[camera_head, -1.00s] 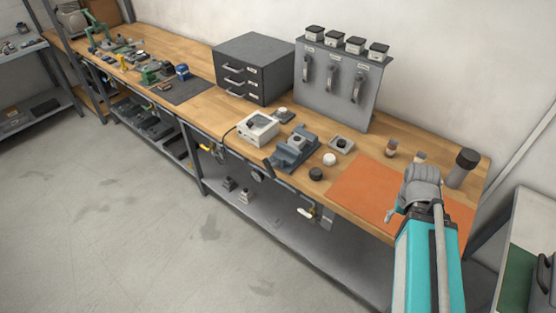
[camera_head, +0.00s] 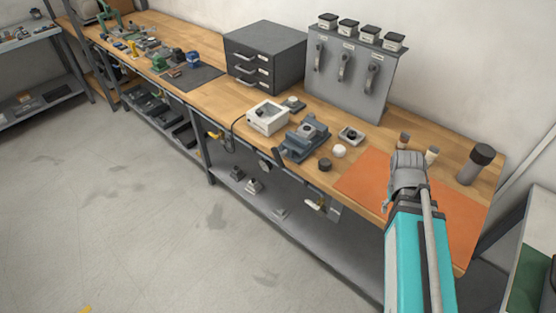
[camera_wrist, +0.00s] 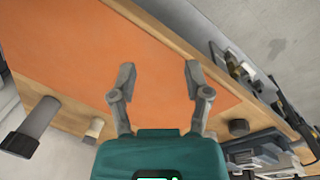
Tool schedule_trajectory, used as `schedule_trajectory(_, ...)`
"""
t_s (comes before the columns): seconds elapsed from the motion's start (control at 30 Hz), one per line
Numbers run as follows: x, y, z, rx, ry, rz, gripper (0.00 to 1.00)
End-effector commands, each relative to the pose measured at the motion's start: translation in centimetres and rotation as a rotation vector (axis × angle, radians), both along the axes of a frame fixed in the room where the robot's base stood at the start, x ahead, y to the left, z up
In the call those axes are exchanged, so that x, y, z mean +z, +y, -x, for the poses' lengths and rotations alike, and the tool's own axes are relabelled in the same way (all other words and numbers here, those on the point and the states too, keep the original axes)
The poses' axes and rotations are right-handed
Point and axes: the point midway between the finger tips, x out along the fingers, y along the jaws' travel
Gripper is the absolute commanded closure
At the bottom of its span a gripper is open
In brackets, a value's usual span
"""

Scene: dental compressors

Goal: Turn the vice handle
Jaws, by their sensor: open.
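The blue-grey vice (camera_head: 304,139) sits on the wooden bench at its front edge, left of the orange mat. A dark bar (camera_head: 277,156) at its front left end looks like the handle. Part of the vice also shows at the lower right of the wrist view (camera_wrist: 258,150); I cannot make out the handle there. My gripper (camera_wrist: 160,72) is open and empty, its two fingers spread over the orange mat (camera_wrist: 65,40). In the head view my arm reaches over the mat, well right of the vice, and mostly hides the gripper.
A white device (camera_head: 268,117) stands left of the vice. A black puck (camera_head: 324,165) and a white puck (camera_head: 339,151) lie close to its right. A grey drawer cabinet (camera_head: 265,55) and an upright panel (camera_head: 350,70) stand behind.

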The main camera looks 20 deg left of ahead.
Motion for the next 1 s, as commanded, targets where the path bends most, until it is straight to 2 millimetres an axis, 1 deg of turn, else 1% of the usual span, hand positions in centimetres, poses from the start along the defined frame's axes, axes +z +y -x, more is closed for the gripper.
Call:
schedule_trajectory(0.03,-1.3,0.8,-0.7,0.068,-0.001,0.033,0.37)
schedule_trajectory(0.2,-3.2,3.2,-2.6,0.34,0.005,0.178,0.37)
schedule_trajectory(0.37,-4.7,6.0,-4.3,0.606,0.024,0.327,0.37)
schedule_trajectory(0.57,-6.1,10.2,-6.2,0.927,0.066,0.527,0.37)
schedule_trajectory(0.77,-7.1,15.3,-7.6,1.228,0.13,0.742,0.37)
schedule_trajectory(0.97,-7.7,21.1,-8.4,1.504,0.221,0.977,0.37)
schedule_trajectory(1.0,-7.7,22.3,-8.5,1.553,0.242,1.027,0.37)
